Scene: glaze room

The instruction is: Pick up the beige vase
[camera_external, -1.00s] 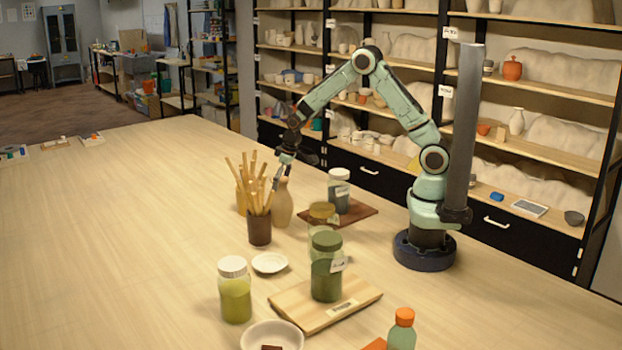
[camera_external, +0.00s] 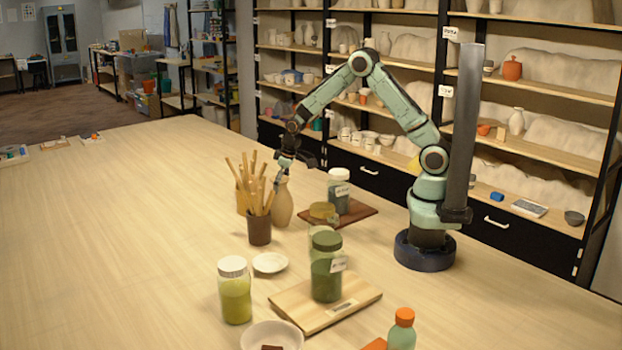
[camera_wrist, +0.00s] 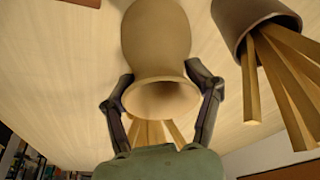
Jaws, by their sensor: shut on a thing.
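The beige vase (camera_external: 282,204) stands upright on the table behind the dark brush cup, and its base looks to be at table height. My gripper (camera_external: 281,173) comes down from above and is shut on the vase's neck. In the wrist view the vase (camera_wrist: 156,35) fills the top middle, its flared mouth facing the camera. I cannot tell whether there is a small gap under the base.
A dark cup (camera_external: 259,230) of wooden sticks stands close in front of the vase; an amber cup (camera_external: 242,203) of sticks is to its left. A dark board (camera_external: 358,216) with a jar (camera_external: 339,192) is to the right.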

